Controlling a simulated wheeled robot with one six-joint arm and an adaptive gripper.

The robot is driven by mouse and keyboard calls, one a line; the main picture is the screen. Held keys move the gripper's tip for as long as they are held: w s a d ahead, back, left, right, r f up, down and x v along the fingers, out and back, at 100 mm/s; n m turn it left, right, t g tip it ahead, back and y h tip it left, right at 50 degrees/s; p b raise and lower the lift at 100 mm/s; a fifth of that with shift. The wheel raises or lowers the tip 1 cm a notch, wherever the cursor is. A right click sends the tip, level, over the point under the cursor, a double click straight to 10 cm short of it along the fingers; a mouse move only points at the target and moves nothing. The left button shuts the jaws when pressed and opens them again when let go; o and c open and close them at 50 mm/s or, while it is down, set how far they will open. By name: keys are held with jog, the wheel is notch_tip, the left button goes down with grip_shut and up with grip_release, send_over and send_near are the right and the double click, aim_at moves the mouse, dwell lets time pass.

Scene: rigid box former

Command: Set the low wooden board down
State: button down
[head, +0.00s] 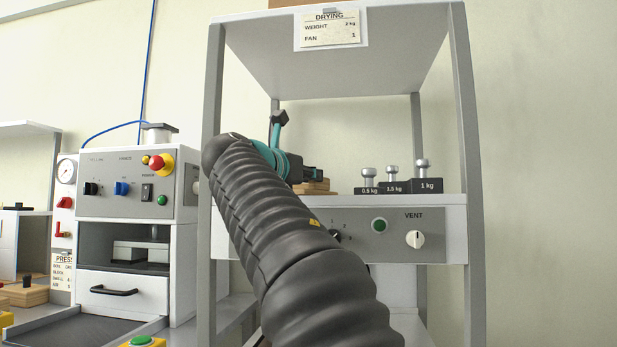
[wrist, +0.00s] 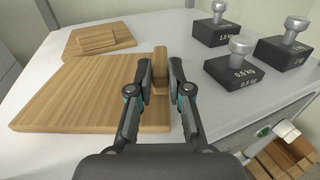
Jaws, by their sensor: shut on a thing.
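A flat wooden board (wrist: 75,97) with an upright wooden block (wrist: 160,62) at its right side fills the left middle of the wrist view. My gripper (wrist: 161,85) is shut on that block, one finger on each side. The board lies flat, at or very near the white shelf; I cannot tell if they touch. A second, smaller wooden board (wrist: 122,40) with a block on top lies behind it on the shelf. In the head view my gripper (head: 318,176) is over the shelf, with wood (head: 315,188) showing just below; the arm hides much of it.
Three dark weights (head: 428,185) marked 0.5, 1.5 and 1 kg stand to the right on the shelf (wrist: 220,112). Shelf posts (head: 468,150) rise at the sides, with a roof above. A press (head: 125,185) stands left. Wooden blocks (wrist: 285,158) show below the shelf edge.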

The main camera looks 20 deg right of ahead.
jog(key=c, duration=1.1)
grip_release()
jog(key=shift+a, duration=0.1)
jog(key=v, duration=1.2)
jog(key=s+d+f+m+g+y, duration=0.1)
jog(key=s+f+m+y, duration=0.15)
jog(key=f, duration=0.65)
jog(key=s+d+f+m+y, duration=0.1)
jog(key=f+m+y, duration=0.25)
jog(key=f, duration=0.45)
jog(key=s+f+m+g+y, duration=0.1)
jog(key=s+f+m+y, duration=0.15)
jog(key=f, duration=0.65)
jog(key=s+a+f+m+g+y, duration=0.1)
jog(key=s+a+f+m+y, duration=0.1)
jog(key=s+f+m, duration=0.3)
jog(key=s+a+f+m+g+y, duration=0.1)
jog(key=s+f+m, duration=0.4)
jog(key=f, duration=0.8)
jog(key=s+a+f+m+y, duration=0.2)
jog(key=s+f+m, duration=0.3)
jog(key=f, duration=0.4)
jog(key=shift+s+a+f+m+g+y, duration=0.2)
jog(key=shift+s+a+m+g+y, duration=0.15)
jog(key=shift+m+y, duration=0.35)
